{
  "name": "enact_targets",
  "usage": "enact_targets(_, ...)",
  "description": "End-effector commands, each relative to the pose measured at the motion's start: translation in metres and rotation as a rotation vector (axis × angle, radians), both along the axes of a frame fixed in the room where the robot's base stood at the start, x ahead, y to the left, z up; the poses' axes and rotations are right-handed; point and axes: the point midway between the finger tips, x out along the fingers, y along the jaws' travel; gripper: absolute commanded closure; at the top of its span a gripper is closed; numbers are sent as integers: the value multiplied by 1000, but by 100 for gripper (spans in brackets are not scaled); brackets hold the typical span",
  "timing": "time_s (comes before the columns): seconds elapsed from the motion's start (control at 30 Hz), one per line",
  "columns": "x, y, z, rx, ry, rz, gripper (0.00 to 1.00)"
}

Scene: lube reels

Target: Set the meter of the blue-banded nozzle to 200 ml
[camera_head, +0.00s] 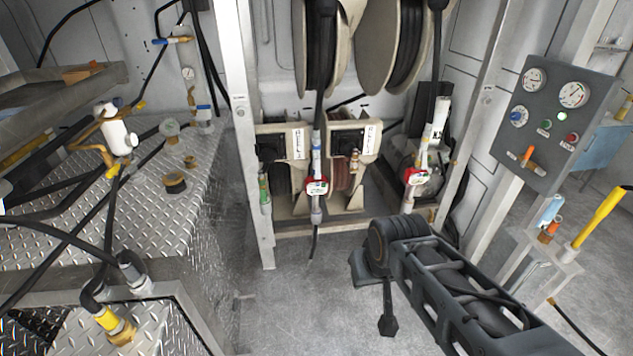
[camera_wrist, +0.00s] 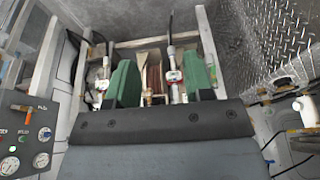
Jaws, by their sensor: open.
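The blue-banded nozzle (camera_head: 316,150) hangs upright on its hose at the centre of the head view. Its red and white meter (camera_head: 317,186) faces me; the reading is too small to make out. This meter seems to be the one right of centre in the wrist view (camera_wrist: 173,76), which looks upside down. My gripper (camera_wrist: 159,72) is open, with its two green fingers apart and no object held.
A yellow-banded nozzle (camera_head: 424,150) with a similar meter (camera_head: 415,177) hangs to the right. Hose reels (camera_head: 335,165) stand behind. A gauge panel (camera_head: 555,120) is at right, a tread-plate bench (camera_head: 150,225) at left. The floor (camera_head: 310,310) before the reels is clear.

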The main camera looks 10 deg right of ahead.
Motion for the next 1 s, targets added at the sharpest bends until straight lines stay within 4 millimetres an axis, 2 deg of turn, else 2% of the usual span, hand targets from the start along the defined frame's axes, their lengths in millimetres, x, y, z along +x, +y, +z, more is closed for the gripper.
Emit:
enact_targets(0.07,0,0,0,0,0,0,56)
enact_targets(0.5,0,0,0,0,0,0,98)
enact_targets(1.0,0,0,0,0,0,0,100)
